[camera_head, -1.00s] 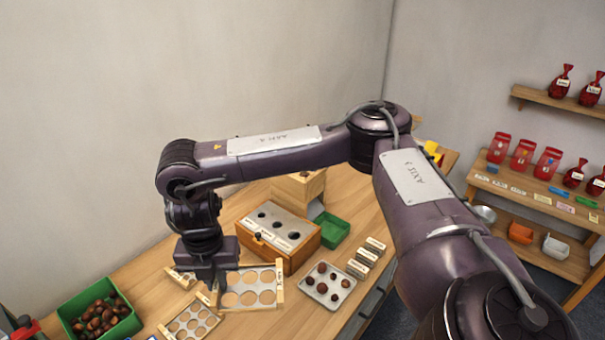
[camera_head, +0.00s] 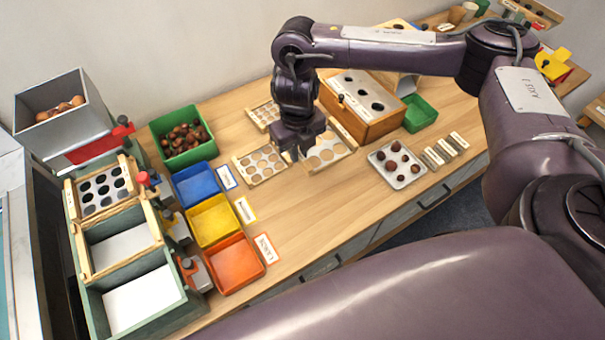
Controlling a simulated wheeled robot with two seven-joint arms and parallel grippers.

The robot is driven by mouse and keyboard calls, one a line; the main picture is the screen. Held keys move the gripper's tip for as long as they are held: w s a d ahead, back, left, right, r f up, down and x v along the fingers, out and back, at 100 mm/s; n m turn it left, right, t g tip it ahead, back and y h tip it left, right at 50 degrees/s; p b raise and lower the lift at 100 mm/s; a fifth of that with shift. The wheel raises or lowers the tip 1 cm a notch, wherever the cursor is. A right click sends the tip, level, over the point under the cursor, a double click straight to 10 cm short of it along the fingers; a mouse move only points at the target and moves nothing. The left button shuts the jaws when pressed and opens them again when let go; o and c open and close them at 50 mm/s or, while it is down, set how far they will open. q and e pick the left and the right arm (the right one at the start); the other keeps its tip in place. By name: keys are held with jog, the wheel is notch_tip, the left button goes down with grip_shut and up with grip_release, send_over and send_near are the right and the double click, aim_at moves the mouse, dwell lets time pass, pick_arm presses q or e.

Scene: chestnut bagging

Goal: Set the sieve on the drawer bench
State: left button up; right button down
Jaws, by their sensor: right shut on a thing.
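My right gripper (camera_head: 296,155) points down and is shut on the left wooden edge of the sieve with large round holes (camera_head: 346,148), which lies on or just above the table; the gripper hides the grip. A sieve with smaller holes (camera_head: 261,164) lies just left of it, and another small sieve (camera_head: 262,115) lies behind. At the left stands a green-framed bench (camera_head: 172,318) with two white-bottomed compartments. A holed plate with wooden sides (camera_head: 103,190) sits at its far end. My left gripper is not in view.
Blue (camera_head: 196,184), yellow (camera_head: 213,219) and orange (camera_head: 234,264) trays stand between the bench and the sieves. A green bin of chestnuts (camera_head: 184,138) is behind them. A wooden box with holes (camera_head: 362,122) and a chestnut tray (camera_head: 397,165) stand to the right.

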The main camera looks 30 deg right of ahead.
jog(key=b, duration=0.2)
send_over(299, 188)
notch_tip(299, 188, down, 8)
jog(key=shift+f, duration=2.6)
jog(key=shift+f, duration=0.1)
jog(key=c, duration=1.5)
grip_release()
jog(key=shift+o, duration=0.2)
